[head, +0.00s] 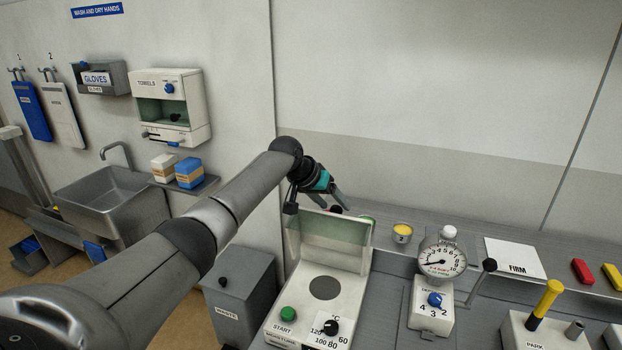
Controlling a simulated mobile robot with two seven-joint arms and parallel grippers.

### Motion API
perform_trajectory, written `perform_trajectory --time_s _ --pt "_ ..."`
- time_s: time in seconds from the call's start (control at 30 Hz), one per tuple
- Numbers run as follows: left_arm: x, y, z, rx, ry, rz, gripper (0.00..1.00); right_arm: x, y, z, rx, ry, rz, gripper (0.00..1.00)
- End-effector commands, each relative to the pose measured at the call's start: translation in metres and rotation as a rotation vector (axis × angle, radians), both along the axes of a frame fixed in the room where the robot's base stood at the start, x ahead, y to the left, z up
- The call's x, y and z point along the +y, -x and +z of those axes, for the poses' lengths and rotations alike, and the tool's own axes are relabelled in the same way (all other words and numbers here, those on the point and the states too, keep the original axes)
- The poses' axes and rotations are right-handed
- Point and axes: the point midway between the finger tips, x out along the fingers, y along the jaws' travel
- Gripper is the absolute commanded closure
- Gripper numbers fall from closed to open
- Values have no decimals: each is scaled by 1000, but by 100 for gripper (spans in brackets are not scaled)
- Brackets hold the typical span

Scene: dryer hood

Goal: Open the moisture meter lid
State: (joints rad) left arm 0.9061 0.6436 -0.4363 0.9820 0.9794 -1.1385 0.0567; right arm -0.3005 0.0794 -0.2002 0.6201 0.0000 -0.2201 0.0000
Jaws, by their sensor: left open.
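The moisture meter (318,298) is a white box on the grey counter with a green START button, a black dial and a dark round opening on top. Its lid (330,243), a white frame with a greenish clear pane, stands raised at the rear of the box, so the top is uncovered. My left gripper (318,206) is open just above and behind the lid's upper edge. A dark knob shows close to its fingers; I cannot tell whether they touch the lid. My right gripper is not in view.
A yellow-topped cup (402,233) and a round dial gauge (442,262) stand right of the meter. A FIRM card (514,259) lies farther right. A grey WASTE bin (240,308) stands left of the meter. The wall is close behind the counter.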

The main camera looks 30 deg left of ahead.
Motion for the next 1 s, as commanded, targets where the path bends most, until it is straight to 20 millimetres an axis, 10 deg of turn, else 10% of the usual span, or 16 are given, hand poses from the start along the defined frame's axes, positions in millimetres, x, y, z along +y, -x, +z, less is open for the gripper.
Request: perform_trajectory --time_s 1.0 --pt "20 70 92 -1 -1 1 32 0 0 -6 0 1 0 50"
